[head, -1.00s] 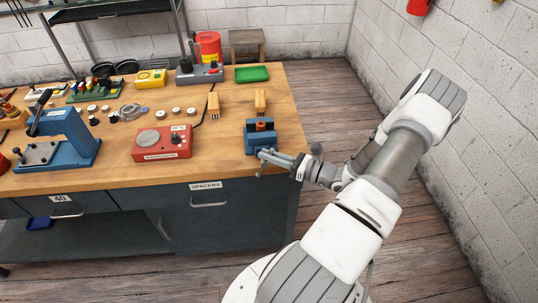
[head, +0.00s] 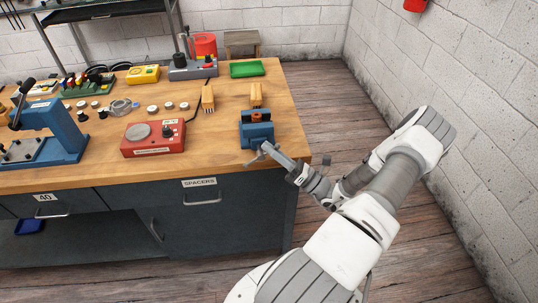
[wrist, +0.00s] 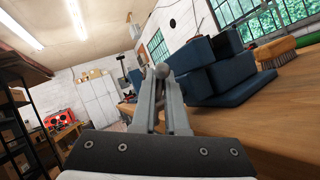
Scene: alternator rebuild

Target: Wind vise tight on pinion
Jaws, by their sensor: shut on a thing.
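The blue vise (head: 257,133) stands at the front right corner of the wooden bench. It also fills the right of the wrist view (wrist: 212,72). A small orange-brown part (head: 257,117), which may be the pinion, shows at the top between its jaws; its grip there is too small to judge. My gripper (head: 262,150) is at the front of the vise, coming from the lower right. In the wrist view my gripper (wrist: 163,85) is shut on the vise handle, whose grey ball end (wrist: 162,71) shows between the fingertips.
A red bearing heater box (head: 153,138) stands left of the vise. A blue press (head: 50,135) is at the left. The floor right of the bench is clear.

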